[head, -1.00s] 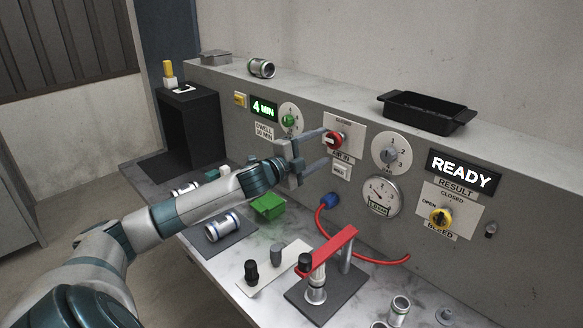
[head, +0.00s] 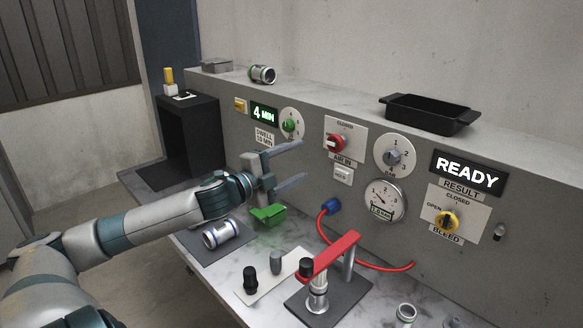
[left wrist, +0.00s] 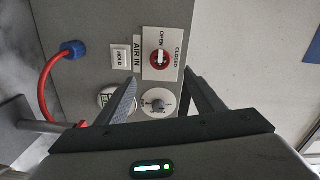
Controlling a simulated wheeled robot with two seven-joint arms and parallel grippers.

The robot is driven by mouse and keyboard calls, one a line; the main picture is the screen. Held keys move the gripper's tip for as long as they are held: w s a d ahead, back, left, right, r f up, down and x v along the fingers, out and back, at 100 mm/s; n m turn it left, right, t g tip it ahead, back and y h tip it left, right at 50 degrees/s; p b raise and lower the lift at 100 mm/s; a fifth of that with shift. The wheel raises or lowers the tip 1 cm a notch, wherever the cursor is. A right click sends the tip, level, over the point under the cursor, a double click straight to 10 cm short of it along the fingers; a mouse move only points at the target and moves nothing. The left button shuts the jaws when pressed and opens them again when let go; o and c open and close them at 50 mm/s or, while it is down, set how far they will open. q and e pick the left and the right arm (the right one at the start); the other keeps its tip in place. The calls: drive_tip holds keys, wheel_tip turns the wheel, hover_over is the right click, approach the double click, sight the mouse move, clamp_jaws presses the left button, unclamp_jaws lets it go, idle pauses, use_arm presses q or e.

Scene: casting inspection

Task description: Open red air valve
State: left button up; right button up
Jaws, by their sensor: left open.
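The red air valve (head: 337,143) is a round red knob with a pale bar on a white plate on the grey panel, above the AIR IN label (head: 341,159). In the left wrist view the valve (left wrist: 159,58) shows beside the words OPEN and CLOSED. Its pale bar is too small to tell surely which word it points at. My left gripper (head: 301,161) is open and empty, left of the valve and clear of it, its fingers pointing at the panel. My right gripper is out of view.
A dial (head: 394,156) and a gauge (head: 384,201) sit right of the valve, with a yellow bleed valve (head: 446,220) farther right. A green knob (head: 289,126) is left of it. A red hose (head: 368,264) and a red clamp arm (head: 330,256) stand below.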

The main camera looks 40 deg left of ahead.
use_arm(q)
drive_tip(key=shift+s, duration=0.55)
idle(0.5)
